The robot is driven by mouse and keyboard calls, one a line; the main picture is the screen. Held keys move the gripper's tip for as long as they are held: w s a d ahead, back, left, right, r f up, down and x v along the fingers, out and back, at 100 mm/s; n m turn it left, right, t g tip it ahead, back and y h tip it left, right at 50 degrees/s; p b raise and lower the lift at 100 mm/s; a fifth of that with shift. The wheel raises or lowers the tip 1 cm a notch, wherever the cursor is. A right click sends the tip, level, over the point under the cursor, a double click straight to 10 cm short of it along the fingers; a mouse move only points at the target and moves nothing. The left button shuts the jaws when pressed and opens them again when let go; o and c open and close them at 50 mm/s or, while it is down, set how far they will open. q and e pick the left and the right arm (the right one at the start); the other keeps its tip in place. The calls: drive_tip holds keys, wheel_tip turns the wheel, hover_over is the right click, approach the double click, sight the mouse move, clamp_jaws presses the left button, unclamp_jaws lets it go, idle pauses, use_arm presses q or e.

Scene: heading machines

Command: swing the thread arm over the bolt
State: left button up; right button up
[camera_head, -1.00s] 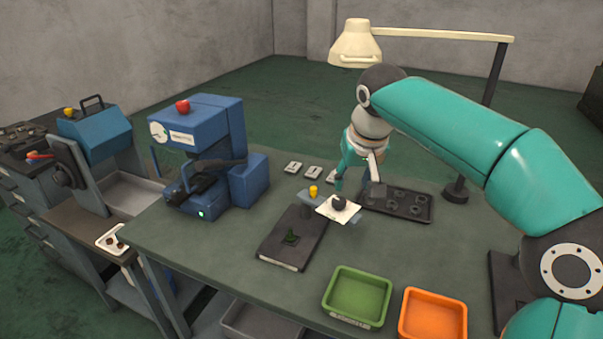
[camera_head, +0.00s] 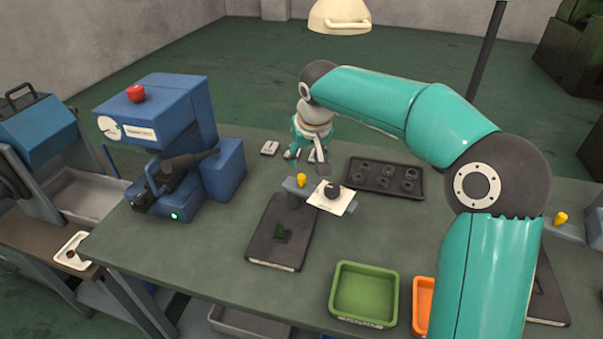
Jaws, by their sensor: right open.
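The thread arm (camera_head: 296,188) is a grey-blue bar with a yellow knob on its left end. A white card with a dark round knob (camera_head: 333,191) is at its right part. It sits at the back of a dark base plate (camera_head: 268,256) and points to the right, beside the plate. A small green piece, perhaps the bolt (camera_head: 281,232), is in the middle of the plate, uncovered from above. My right gripper (camera_head: 307,158) is open and empty, behind the thread arm and apart from it. My left gripper is not in view.
A dark tray (camera_head: 383,178) with several round parts lies right of my gripper. A blue machine (camera_head: 165,135) stands on the left. Green (camera_head: 365,292) and orange (camera_head: 420,305) bins are at the front. A lamp (camera_head: 339,17) hangs above the back. The table between machine and plate is clear.

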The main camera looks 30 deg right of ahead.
sight(302, 176)
drive_tip(key=p+x, duration=0.1)
drive_tip(key=x, duration=0.7)
drive_tip(key=shift+w+f, duration=0.1)
drive_tip(key=shift+f, duration=0.3)
clamp_jaws()
